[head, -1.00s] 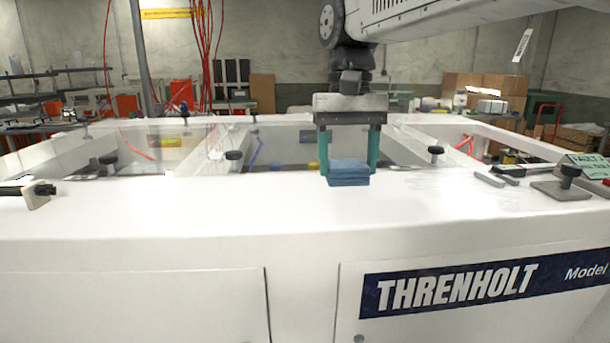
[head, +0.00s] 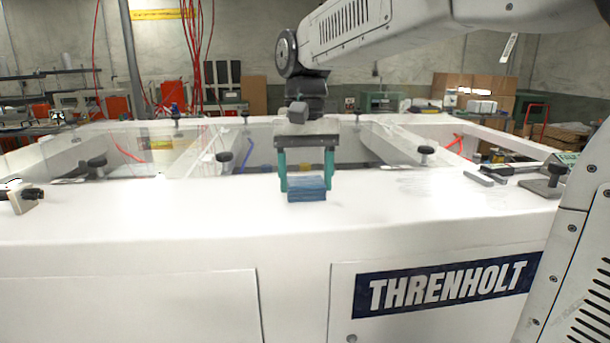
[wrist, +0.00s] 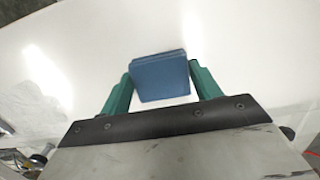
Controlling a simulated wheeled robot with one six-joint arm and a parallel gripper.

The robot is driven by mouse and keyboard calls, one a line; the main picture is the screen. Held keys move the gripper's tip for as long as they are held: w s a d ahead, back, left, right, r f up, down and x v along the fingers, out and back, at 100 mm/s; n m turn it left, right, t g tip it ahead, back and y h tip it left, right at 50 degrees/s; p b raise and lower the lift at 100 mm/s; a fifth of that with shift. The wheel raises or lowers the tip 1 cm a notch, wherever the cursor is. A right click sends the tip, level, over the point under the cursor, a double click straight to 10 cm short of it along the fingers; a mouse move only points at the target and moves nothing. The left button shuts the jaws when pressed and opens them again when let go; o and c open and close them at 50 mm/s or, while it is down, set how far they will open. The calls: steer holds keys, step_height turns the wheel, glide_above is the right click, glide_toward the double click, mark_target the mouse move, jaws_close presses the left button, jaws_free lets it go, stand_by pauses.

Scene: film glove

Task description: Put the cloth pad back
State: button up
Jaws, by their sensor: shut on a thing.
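The cloth pad is a blue folded block (head: 307,190) between the green fingers of my gripper (head: 307,182) in the head view. In the wrist view the cloth pad (wrist: 159,77) sits between the two fingertips (wrist: 160,85), with a finger at each side. My gripper is shut on it. The pad is over the white top surface (head: 400,205) of the machine, near its front edge. I cannot tell whether its underside touches the surface.
Open bays lie behind the front ledge. Black knobs (head: 223,157) stand along their edges. A grey plate with a black knob (head: 545,186) and dark tools (head: 515,168) lie at the right. A clamp (head: 24,196) is at the far left. The ledge around the pad is clear.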

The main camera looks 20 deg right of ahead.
mark_target(305, 178)
steer(key=o, duration=1)
steer(key=shift+f, duration=0.1)
steer(key=r, duration=0.4)
steer(key=w+r, duration=0.1)
steer(key=r, duration=0.7)
steer(key=shift+w+d+r, duration=0.15)
steer(key=shift+w+d, duration=0.05)
steer(key=shift+d, duration=0.05)
